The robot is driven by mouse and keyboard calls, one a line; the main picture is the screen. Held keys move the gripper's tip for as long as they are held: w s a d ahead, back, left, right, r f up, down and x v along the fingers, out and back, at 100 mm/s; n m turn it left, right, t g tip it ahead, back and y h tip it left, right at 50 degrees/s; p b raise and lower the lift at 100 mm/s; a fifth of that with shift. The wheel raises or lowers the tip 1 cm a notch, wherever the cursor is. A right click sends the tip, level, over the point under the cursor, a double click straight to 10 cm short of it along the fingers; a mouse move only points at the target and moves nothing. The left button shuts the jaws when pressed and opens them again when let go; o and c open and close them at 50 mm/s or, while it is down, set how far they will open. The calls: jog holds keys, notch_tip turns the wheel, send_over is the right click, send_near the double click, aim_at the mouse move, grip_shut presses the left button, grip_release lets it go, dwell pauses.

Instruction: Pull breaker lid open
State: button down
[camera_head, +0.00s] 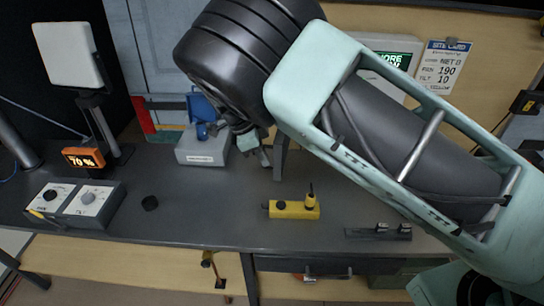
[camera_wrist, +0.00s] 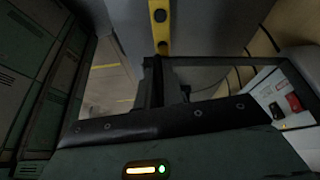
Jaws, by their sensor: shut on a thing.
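A grey breaker box (camera_head: 203,152) with a label on its front stands at the back of the dark workbench. A blue lid (camera_head: 203,108) is tilted up above it, beside my dark wrist. My gripper (camera_wrist: 165,85) shows in the wrist view as dark fingers, close together. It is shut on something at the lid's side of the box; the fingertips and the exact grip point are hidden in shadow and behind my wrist.
A yellow handheld device (camera_head: 292,208) lies on the bench (camera_head: 225,220). A black rail (camera_head: 378,232) lies at right.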

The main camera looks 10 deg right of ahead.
jog(key=shift+w+a, duration=0.35)
jog(key=shift+a, duration=0.15)
jog(key=c, duration=1.5)
grip_release()
jog(key=b+v, duration=0.5)
jog(key=v, duration=1.2)
jog(key=shift+r, duration=0.25)
